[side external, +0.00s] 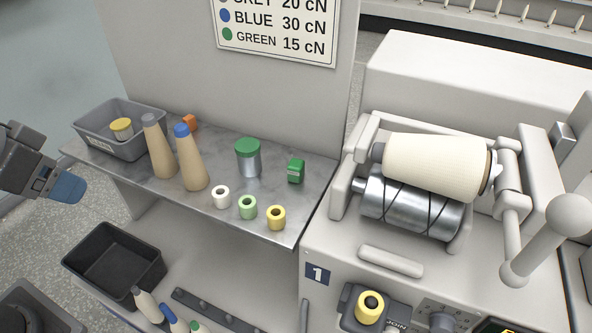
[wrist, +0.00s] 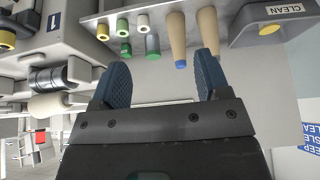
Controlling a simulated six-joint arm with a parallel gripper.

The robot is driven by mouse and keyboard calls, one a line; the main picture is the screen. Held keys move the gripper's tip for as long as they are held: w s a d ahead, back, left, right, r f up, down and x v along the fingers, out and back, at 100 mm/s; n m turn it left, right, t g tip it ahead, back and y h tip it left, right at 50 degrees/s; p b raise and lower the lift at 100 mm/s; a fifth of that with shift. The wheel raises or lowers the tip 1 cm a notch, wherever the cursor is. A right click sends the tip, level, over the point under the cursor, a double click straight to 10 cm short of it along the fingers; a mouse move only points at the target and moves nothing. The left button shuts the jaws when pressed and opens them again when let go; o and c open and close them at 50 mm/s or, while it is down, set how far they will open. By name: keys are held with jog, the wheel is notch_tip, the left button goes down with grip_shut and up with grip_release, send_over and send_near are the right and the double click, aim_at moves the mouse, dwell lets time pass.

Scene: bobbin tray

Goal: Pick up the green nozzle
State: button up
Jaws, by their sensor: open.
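The green nozzle (side external: 248,207) is a short pale green ring with a dark hole, standing on the grey shelf (side external: 228,220) near its front edge. A white nozzle (side external: 221,197) stands to its left and a yellow nozzle (side external: 276,217) to its right. The green nozzle also shows in the wrist view (wrist: 123,27), between the same two. My gripper (side external: 70,187) is at the far left in the side view, well apart from the nozzles and beyond the shelf's left end. In the wrist view its blue fingers (wrist: 162,72) are spread wide with nothing between them.
Two tan cones (side external: 160,147) (side external: 192,158) stand left of the nozzles. Behind them are a green-lidded jar (side external: 248,158), a green box (side external: 296,171) and a small orange block (side external: 190,123). A grey bin (side external: 92,136) sits at the shelf's left end; the winding machine (side external: 330,262) is at right.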

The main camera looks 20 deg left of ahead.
jog(key=w+d+r+m, duration=0.2)
jog(key=w+r+m, duration=0.1)
jog(key=w+m, duration=0.55)
jog(key=m+g, duration=0.1)
jog(key=m, duration=2.5)
send_over(295, 165)
jog(key=s, duration=0.4)
notch_tip(295, 165, down, 14)
jog(key=x, duration=1.3)
jog(key=shift+s, duration=0.2)
jog(key=c, duration=1)
